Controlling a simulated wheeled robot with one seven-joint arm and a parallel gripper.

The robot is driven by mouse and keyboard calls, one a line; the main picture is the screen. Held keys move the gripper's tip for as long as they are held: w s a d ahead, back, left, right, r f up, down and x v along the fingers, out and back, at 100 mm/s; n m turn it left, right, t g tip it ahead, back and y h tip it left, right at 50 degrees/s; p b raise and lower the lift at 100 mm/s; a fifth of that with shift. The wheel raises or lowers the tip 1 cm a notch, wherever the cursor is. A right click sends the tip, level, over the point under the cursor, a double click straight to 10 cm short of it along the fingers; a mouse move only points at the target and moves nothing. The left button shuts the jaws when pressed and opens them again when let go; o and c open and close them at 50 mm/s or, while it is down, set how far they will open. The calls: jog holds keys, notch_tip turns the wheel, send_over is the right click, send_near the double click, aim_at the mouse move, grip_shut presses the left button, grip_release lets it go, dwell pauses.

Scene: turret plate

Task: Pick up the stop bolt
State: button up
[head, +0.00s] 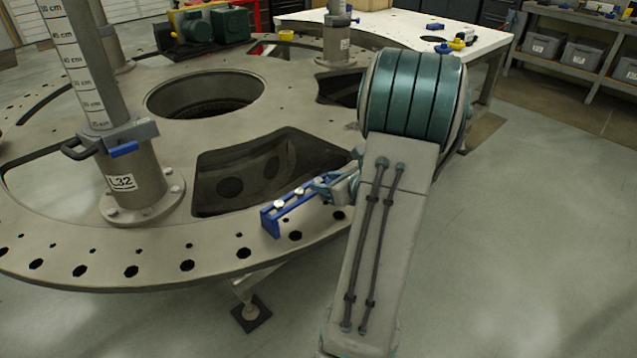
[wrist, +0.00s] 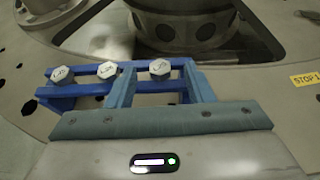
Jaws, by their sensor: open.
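Three silver hex-headed bolts stand in a blue rack (head: 271,224) on the rim of the turret plate; the rack also shows in the wrist view (wrist: 62,101). In the wrist view they are the left bolt (wrist: 62,75), the middle bolt (wrist: 107,70) and the right bolt (wrist: 160,69). Their heads carry marks too small to read, so I cannot tell which is the stop bolt. My gripper (head: 325,188) is open at the rack's right end. In the wrist view its two blue fingers reach forward on either side of the right bolt, with no clear contact.
The grey turret plate (head: 60,240) has large cutouts and rim holes. A post (head: 130,175) labelled L32 with a blue-handled clamp stands at left. A yellow STOP label (wrist: 305,79) lies on the plate at right. A white table (head: 400,30) is behind. The floor at right is clear.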

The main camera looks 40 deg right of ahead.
jog(key=shift+w+a+f, duration=0.1)
jog(key=shift+w+f, duration=0.2)
jog(key=shift+w, duration=0.3)
grip_shut()
jog(key=shift+r, duration=0.15)
